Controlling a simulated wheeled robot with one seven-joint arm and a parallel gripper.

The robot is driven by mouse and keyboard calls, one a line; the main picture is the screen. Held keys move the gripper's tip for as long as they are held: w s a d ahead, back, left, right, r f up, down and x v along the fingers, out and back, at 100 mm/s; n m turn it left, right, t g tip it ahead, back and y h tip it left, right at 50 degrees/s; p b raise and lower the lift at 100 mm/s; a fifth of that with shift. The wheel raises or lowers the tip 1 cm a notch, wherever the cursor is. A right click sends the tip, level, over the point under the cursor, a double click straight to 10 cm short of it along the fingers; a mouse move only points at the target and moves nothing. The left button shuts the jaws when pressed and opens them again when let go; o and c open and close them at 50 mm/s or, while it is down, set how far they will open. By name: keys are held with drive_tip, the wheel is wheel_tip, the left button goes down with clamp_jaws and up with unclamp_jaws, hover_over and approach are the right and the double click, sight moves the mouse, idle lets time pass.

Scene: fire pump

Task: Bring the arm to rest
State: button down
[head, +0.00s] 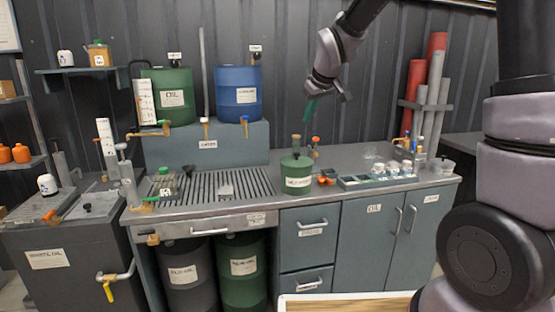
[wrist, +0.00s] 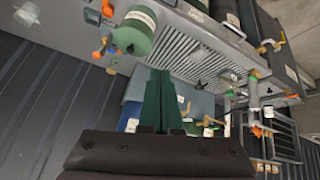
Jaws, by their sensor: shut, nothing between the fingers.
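My gripper (head: 311,106) hangs in the air above the back of the counter (head: 400,187), in front of the dark corrugated wall. Its green fingers point down and left in the head view. In the wrist view the gripper's green fingers (wrist: 165,84) lie close together with nothing between them. A green canister (head: 297,178) stands on the counter below and slightly left of my gripper, well apart from it. It also shows in the wrist view (wrist: 133,33). My arm comes in from the top right of the head view.
A green oil drum (head: 172,97) and a blue drum (head: 238,95) stand on a raised block left of my gripper. A tray with jars (head: 375,177) lies on the counter at right. Red and grey tubes (head: 415,95) stand at the back right. Air around the gripper is clear.

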drive_tip(key=s+d+r+m, duration=0.3)
drive_tip(key=s+d+r, duration=0.1)
drive_tip(key=s+d, duration=0.25)
drive_tip(key=s+d+r+m, duration=0.3)
drive_tip(key=s+d+r, duration=0.15)
drive_tip(key=s, duration=0.25)
drive_tip(key=s+d+m, duration=0.2)
drive_tip(key=s, duration=0.5)
drive_tip(key=s+d+m, duration=0.2)
drive_tip(key=s+m, duration=0.1)
drive_tip(key=s, duration=0.3)
drive_tip(key=shift+s+d+f+t, duration=0.3)
drive_tip(key=shift+s+f, duration=0.1)
